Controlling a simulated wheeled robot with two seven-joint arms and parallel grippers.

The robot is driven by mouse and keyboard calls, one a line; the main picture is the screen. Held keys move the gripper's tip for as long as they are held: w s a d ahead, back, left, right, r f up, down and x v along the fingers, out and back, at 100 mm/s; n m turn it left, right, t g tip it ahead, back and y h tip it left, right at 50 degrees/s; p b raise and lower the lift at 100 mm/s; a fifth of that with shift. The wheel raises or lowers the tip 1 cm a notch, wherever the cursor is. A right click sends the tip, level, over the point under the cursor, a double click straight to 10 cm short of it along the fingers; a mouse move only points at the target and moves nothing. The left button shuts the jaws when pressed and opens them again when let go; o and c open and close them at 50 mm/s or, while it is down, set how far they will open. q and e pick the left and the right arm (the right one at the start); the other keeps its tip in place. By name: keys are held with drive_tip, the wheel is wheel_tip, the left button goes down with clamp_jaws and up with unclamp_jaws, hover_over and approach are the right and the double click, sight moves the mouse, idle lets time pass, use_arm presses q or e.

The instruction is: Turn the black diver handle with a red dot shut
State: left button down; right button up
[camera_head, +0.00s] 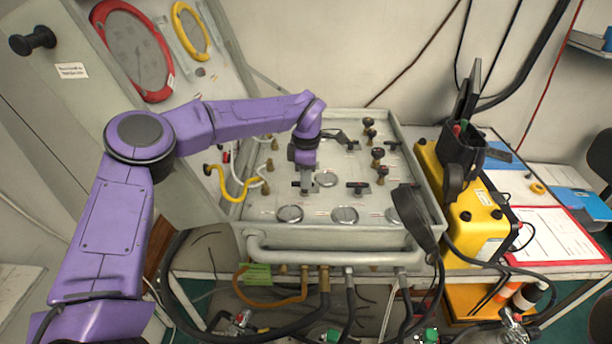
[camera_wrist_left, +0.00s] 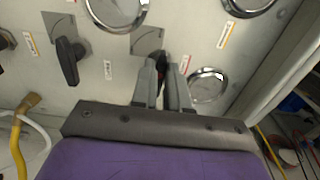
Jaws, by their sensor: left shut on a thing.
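The air panel (camera_head: 330,205) is a light grey box with round gauges and black handles. My left gripper (camera_head: 306,188) reaches down onto its left middle part and is shut on a black handle (camera_head: 296,184). In the left wrist view, the two grey fingers of my left gripper (camera_wrist_left: 164,80) stand around this black handle (camera_wrist_left: 161,56). A small reddish spot shows between the fingers. The fingers hide most of the handle, so its angle is hard to tell. My right gripper is not in view.
Another black handle (camera_head: 357,187) sits to the right, and one shows in the left wrist view (camera_wrist_left: 70,60). Round gauges (camera_head: 344,215) line the front. Black knobs (camera_head: 378,153) stand up at the back right. A yellow hose (camera_head: 230,187) curves at the left.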

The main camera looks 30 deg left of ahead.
use_arm(q)
drive_tip(key=c, duration=1.1)
unclamp_jaws()
drive_tip(key=shift+r, duration=0.35)
drive_tip(key=shift+r+b, duration=1.05)
drive_tip(key=shift+r, duration=3.85)
